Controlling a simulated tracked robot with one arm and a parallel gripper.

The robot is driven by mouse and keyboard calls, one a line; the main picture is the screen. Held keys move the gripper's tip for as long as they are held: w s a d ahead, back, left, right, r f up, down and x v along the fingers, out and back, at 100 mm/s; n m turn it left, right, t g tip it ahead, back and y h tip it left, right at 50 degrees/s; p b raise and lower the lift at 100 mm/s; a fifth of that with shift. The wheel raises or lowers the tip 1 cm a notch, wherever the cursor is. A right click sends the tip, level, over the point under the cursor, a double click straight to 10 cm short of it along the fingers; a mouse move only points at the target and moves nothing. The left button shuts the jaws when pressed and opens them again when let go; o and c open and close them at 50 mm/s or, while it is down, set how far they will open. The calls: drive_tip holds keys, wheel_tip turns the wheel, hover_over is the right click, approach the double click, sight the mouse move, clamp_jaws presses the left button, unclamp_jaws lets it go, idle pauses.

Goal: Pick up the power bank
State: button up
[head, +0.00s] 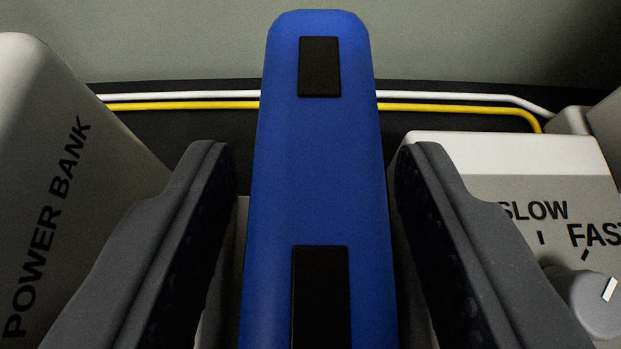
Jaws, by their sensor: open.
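A grey-white block at the left bears the words POWER BANK (85,160). A long blue body with two black rectangular patches (318,190) stands in the middle of the view; it carries no label, so I cannot tell for certain that it is the power bank. My gripper (317,155) is open. One dark grey finger is on each side of the blue body, with a visible gap at each fingertip. The lower end of the blue body runs out of the picture.
A pale panel with a SLOW and FAST dial (590,300) is close to the right finger. A white cable (440,95) and a yellow cable (450,108) run across behind the blue body. A plain grey-green surface (180,40) lies beyond.

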drive_tip(key=shift+w, duration=0.15)
clamp_jaws()
